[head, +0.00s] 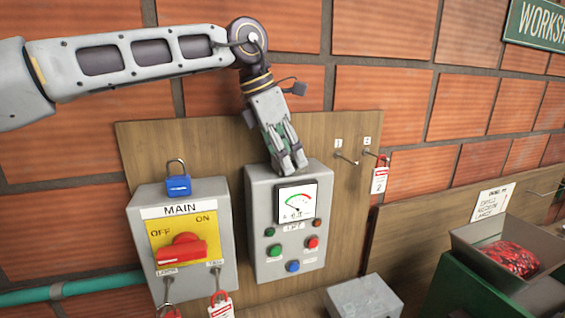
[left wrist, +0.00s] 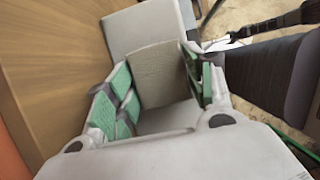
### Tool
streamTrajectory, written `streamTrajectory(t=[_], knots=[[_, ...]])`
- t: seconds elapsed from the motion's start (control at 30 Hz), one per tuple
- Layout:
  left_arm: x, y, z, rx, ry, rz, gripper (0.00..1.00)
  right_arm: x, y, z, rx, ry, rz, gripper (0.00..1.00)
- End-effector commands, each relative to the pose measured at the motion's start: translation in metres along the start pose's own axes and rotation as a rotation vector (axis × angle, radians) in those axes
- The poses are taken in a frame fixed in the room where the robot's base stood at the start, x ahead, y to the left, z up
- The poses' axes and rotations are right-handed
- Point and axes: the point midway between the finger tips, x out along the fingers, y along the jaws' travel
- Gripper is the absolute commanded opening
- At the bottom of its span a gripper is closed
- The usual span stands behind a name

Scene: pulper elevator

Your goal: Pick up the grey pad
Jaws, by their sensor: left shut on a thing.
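The grey pad (left wrist: 158,78), a flat, textured, squarish piece, sits between the green-lined fingers of my left gripper (left wrist: 160,85) in the left wrist view. The fingers are shut on it from both sides. In the head view my left gripper (head: 288,160) points down at the top edge of the grey meter box (head: 262,215); I cannot make out the pad there behind the fingers. A grey box face (left wrist: 145,28) lies just beyond the pad in the wrist view. Whether the pad touches it I cannot tell. My right gripper is not in view.
The MAIN switch box (head: 190,270) with a blue padlock (head: 178,184) stands left of the meter box. A wooden board (head: 210,145) backs both. Hooks with a red tag (head: 380,178) are to the right. A grey box (head: 365,297) and a tray (head: 505,245) stand lower right.

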Motion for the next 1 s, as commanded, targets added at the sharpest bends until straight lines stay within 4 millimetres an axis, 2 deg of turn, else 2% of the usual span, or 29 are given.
streamTrajectory(t=[0.47,0.77,1.0], knots=[[-0.009,0.0,0.004,0.0,-0.001,0.001,0.37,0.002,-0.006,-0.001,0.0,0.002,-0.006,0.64],[-0.04,0.0,0.017,0.0,-0.002,0.001,0.37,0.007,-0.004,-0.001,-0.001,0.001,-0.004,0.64],[-0.072,0.0,0.03,-0.001,-0.003,0.001,0.37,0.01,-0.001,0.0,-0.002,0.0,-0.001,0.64]])
